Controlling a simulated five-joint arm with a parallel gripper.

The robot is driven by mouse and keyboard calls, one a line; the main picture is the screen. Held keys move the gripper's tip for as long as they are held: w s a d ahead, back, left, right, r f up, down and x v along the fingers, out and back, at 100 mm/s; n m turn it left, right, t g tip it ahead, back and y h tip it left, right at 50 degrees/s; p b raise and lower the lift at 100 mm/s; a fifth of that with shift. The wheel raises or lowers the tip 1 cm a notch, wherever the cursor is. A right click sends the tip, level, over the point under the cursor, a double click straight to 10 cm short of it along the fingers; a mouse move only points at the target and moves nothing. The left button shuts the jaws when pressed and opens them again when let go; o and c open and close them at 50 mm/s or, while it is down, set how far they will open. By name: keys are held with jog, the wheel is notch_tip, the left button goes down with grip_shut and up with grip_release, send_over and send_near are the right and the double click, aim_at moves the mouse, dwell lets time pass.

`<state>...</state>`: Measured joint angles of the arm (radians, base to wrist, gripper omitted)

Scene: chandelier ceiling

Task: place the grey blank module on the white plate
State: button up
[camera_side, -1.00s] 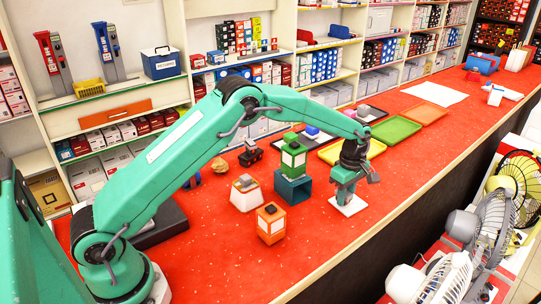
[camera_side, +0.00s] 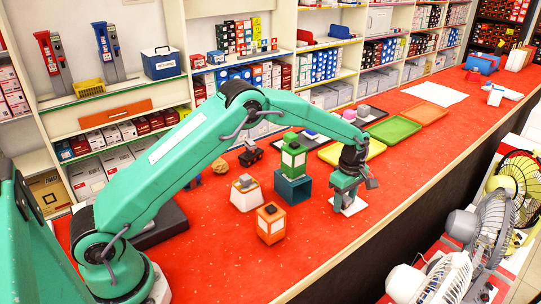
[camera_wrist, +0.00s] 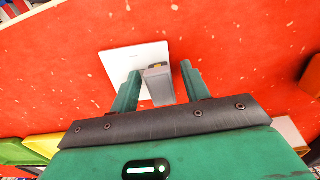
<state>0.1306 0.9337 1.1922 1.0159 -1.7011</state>
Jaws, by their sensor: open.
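The white plate (camera_side: 354,207) lies flat on the red counter, below and partly behind my gripper (camera_side: 342,204) in the side view. In the wrist view, the plate (camera_wrist: 125,60) shows beyond the fingers. The grey blank module (camera_wrist: 158,86), a small block with a yellowish patch at its far end, is between the two spread fingers of my gripper (camera_wrist: 160,68) and overlaps the plate's near edge in the picture. A gap shows beside the right finger; the left finger is close to the module. Whether the module touches the plate cannot be told.
A green lantern-like block on a teal cube (camera_side: 293,188) stands just left of my gripper. An orange lantern block (camera_side: 270,224) and a white-and-orange one (camera_side: 245,193) stand farther left. Yellow (camera_side: 350,150) and green (camera_side: 396,131) trays lie behind.

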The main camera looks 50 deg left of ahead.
aim_at(345, 198)
jog(key=shift+r, duration=0.1)
notch_tip(345, 198, up, 12)
dwell(0.7)
jog(key=shift+r, duration=0.15)
dwell(0.4)
